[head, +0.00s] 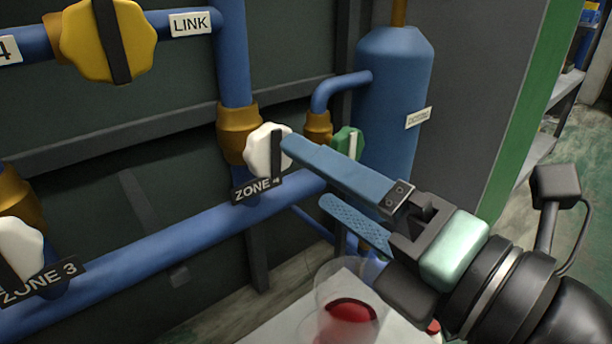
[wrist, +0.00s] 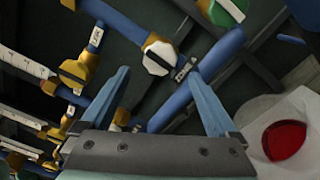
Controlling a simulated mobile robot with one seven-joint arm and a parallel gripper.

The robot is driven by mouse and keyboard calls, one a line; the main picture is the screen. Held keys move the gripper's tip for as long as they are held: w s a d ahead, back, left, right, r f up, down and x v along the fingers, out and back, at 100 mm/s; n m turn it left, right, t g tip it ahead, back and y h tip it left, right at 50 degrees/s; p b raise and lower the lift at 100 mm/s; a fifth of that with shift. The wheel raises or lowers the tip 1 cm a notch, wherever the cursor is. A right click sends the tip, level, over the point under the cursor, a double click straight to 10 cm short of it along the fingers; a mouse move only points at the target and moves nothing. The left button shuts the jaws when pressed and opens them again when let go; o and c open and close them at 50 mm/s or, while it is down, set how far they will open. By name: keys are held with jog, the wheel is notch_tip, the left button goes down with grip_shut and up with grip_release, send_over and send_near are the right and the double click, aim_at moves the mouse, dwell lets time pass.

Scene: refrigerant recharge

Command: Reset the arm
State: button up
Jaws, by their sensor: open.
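My gripper (head: 305,172) is open, with its two blue fingers spread apart and nothing between them. In the head view its upper fingertip is in front of the right edge of the white ZONE 4 knob (head: 265,150); I cannot tell whether they touch. In the wrist view the gripper (wrist: 160,85) shows from behind, and the white knob (wrist: 158,57) is beyond and between the fingertips. My arm comes in from the lower right.
A blue tank (head: 395,90) and a green knob (head: 347,143) are behind the gripper. A yellow LINK knob (head: 108,40) and a white ZONE 3 knob (head: 18,250) are at left. Open floor shows at far right.

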jog(key=shift+s+d, duration=0.25)
jog(key=shift+s, duration=0.1)
jog(key=w+a+r+m+t+h+p, duration=0.1)
jog(key=w+r+m+t+h+p, duration=0.15)
jog(key=r+m+p, duration=0.55)
jog(key=w+r+m+t+h+p, duration=0.1)
jog(key=r+m+t+h+p, duration=0.3)
jog(key=r, duration=0.8)
jog(key=w+a+r+m+t+p, duration=0.1)
jog(key=r+m+p, duration=0.6)
jog(key=r, duration=0.3)
jog(key=s+a+r+m+t+h+p, duration=0.1)
jog(key=s+r+m+t+h+p, duration=0.15)
jog(key=r+m+p, duration=0.55)
jog(key=s+a+r+m+t+h+p, duration=0.2)
jog(key=s+r+m+t+p, duration=0.15)
jog(key=r, duration=0.85)
notch_tip(320, 180, up, 36)
jog(key=p, duration=3.6)
jog(key=shift+w+d+f+g, duration=0.15)
jog(key=shift+d+f+g, duration=0.05)
jog(key=shift+d+g, duration=0.15)
